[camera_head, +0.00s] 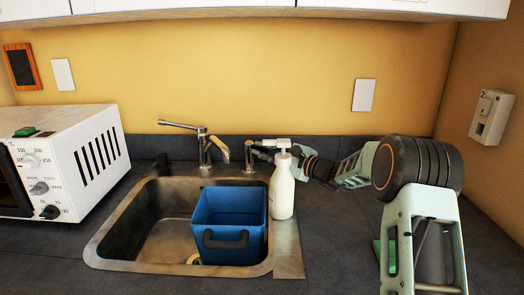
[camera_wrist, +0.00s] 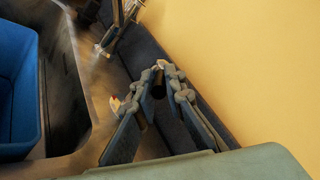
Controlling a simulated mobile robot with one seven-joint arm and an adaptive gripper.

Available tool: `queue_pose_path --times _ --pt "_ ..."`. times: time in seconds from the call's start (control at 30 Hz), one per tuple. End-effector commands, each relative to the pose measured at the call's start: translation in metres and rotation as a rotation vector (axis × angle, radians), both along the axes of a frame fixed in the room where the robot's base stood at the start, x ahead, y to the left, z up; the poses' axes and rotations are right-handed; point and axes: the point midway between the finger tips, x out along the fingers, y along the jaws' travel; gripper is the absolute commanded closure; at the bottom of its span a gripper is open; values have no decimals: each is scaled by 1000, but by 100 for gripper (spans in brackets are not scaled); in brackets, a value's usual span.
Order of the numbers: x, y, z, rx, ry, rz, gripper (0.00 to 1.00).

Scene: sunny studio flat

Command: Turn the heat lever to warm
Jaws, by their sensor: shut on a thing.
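A slim metal post with a short lever, which I take to be the heat lever (camera_head: 249,156), stands on the dark counter behind the sink, right of the tap (camera_head: 203,148). My gripper (camera_head: 262,153) reaches it from the right, behind the white pump bottle, which hides part of the fingers. In the wrist view my gripper (camera_wrist: 157,78) has its two fingers closed in around a small dark piece with a pale tip. The fingers are shut on it. The tap also shows in the wrist view (camera_wrist: 122,30), beyond the fingers. I cannot read any warm mark.
The white pump bottle (camera_head: 282,185) stands at the sink's right rim, close to my gripper. A blue bin (camera_head: 229,225) stands in the steel sink (camera_head: 150,262). A white oven (camera_head: 75,150) with knobs is at left.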

Motion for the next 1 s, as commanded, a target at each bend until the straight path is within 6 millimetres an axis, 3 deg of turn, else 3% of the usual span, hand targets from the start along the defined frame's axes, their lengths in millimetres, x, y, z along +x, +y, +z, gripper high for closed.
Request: queue_pose_path --times 0.9,0.93,1.0 --pt "-5 6 2 1 -2 -131 100" --pt "-5 6 2 1 -2 -131 88" --pt "-6 6 1 1 -2 -131 80"
